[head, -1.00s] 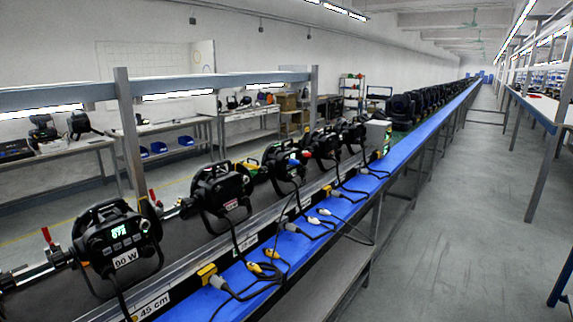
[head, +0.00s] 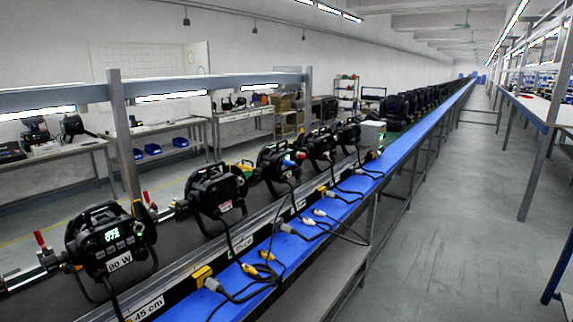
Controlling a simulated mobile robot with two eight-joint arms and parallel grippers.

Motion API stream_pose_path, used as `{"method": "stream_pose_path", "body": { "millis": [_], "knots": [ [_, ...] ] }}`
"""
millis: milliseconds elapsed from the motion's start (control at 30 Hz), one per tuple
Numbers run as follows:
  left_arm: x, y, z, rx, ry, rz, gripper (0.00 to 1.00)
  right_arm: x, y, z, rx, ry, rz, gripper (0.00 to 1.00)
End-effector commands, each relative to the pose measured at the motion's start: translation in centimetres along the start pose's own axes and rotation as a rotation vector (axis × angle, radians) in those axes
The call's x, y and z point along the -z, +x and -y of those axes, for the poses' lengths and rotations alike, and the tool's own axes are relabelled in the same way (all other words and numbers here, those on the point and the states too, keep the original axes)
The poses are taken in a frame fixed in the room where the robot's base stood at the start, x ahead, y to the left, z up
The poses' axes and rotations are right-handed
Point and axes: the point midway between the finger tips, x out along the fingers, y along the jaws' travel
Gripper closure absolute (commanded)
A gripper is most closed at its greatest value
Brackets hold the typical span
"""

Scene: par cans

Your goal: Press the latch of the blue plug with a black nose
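A small blue plug (head: 289,162) shows at the third black par can (head: 275,170) along the line, in the head view. It is too small to tell whether its nose is black, and its latch cannot be made out. A red connector (head: 300,155) sits close beside it. Neither of my grippers shows in the head view.
Nearer par cans (head: 112,240) stand on a dark conveyor (head: 180,248). A blue ledge (head: 310,232) runs along its front with loose cables and yellow and white connectors (head: 262,255). A grey rail frame (head: 123,135) rises behind. The aisle floor (head: 440,240) at right is clear.

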Motion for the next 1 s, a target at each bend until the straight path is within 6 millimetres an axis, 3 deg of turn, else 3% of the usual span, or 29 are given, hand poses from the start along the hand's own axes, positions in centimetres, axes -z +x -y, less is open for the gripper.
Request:
{"method": "stream_pose_path", "body": {
  "millis": [33, 300, 1000],
  "knots": [
    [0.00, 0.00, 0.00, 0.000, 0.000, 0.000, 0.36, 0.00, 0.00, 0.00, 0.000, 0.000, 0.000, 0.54],
    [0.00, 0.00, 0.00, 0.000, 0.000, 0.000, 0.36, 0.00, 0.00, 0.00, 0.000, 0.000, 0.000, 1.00],
    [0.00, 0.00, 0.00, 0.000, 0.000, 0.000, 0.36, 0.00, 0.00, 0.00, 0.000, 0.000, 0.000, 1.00]
  ]
}}
